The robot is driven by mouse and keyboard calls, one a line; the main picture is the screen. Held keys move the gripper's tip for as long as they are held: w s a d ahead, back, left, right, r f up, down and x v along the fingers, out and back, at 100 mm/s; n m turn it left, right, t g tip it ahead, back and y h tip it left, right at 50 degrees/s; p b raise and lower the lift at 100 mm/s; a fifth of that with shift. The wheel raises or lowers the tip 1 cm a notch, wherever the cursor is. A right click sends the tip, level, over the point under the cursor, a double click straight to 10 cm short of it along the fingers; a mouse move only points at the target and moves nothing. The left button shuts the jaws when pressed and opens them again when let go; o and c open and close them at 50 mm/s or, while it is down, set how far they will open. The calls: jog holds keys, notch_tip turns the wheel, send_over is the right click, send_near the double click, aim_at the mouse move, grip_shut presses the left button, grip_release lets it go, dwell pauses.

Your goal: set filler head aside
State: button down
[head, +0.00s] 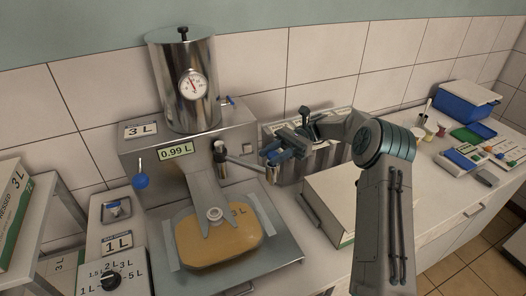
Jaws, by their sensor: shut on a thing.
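The filler head (220,153) is a small upright metal cylinder in front of the filling machine. A grey bar-like handle (243,162) runs from it to the right. My gripper (270,163), with blue-tipped fingers, is shut on the right end of this handle; the exact contact is partly hidden by the fingers. The filler head stands above and apart from the spout (215,213) of an amber pouch (222,241) marked 3 L. The pouch lies on the machine's tray (285,247), with its spout between the prongs of a grey fork (204,190).
The steel tank (185,82) with a gauge stands behind, above a 0.99 L display (175,151). A metal bin (311,142) and a pale box (341,197) stand to the right. A dial box (113,270) is at front left. Some counter is free on the right.

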dwell(0.3)
jog(key=c, duration=1.1)
grip_release()
jog(key=shift+w, duration=0.1)
jog(key=shift+w+d, duration=0.1)
jog(key=v, duration=0.5)
jog(key=shift+w, duration=0.15)
jog(key=shift+w+d, duration=0.1)
jog(key=shift+v, duration=0.9)
jog(key=shift+d, duration=0.1)
